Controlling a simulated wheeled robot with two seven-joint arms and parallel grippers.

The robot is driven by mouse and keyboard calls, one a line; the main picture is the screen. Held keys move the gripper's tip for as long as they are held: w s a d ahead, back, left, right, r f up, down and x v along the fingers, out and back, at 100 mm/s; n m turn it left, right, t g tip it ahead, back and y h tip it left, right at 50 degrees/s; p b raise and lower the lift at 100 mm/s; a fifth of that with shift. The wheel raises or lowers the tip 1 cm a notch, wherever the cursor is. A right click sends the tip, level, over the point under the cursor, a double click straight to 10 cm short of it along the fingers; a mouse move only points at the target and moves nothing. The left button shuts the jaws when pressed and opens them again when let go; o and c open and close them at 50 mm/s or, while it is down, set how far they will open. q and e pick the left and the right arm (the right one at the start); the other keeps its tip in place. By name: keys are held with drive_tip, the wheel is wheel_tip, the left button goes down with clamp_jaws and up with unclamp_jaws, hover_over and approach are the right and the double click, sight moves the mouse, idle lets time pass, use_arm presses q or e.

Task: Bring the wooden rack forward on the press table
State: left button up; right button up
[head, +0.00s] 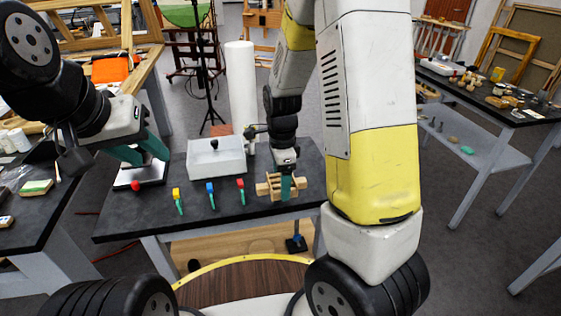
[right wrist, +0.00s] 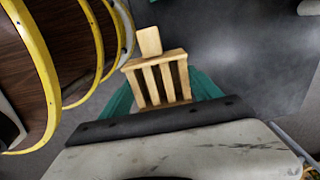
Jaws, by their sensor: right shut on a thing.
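The wooden rack (head: 266,189) is a small, pale slatted piece at the front right of the dark press table (head: 225,222). My right gripper (head: 286,188) reaches down over it and is shut on it. In the right wrist view the rack (right wrist: 158,82) sits between the teal fingers of the right gripper (right wrist: 160,92), with a wooden block sticking out beyond its slats. Part of the rack is hidden by the finger in the head view. My left gripper (head: 147,156) is open, with its teal fingers apart, above the table's left end.
A white tray (head: 216,168) stands behind the rack's left side. Several small teal tools with coloured ends, including a blue one (head: 210,190), lie along the table's front. A white cylinder (head: 241,85) stands behind. The table's front edge is close to the rack.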

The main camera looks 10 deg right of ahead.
drive_tip(key=w+d, duration=0.1)
drive_tip(key=w, duration=0.2)
drive_tip(key=w+d, duration=0.1)
drive_tip(key=w, duration=0.2)
drive_tip(key=w+d+f, duration=0.1)
drive_tip(key=w+d, duration=0.1)
drive_tip(key=w, duration=0.1)
drive_tip(key=shift+w, duration=0.3)
drive_tip(key=shift+f, duration=1.75)
drive_tip(key=shift+f, duration=0.1)
drive_tip(key=o, duration=1.4)
wheel_tip(320, 180, up, 12)
drive_tip(key=s+a+r+n+t+y, duration=0.1)
drive_tip(key=s+r+n+t+y, duration=0.15)
drive_tip(key=s+r+n, duration=0.8)
drive_tip(key=s+a+r+n+t, duration=0.1)
drive_tip(key=s+r+n+t, duration=0.2)
drive_tip(key=s, duration=1)
wheel_tip(320, 180, up, 2)
drive_tip(key=n, duration=0.4)
drive_tip(key=shift+s+r+n+t, duration=0.2)
drive_tip(key=shift+s+n+t, duration=0.15)
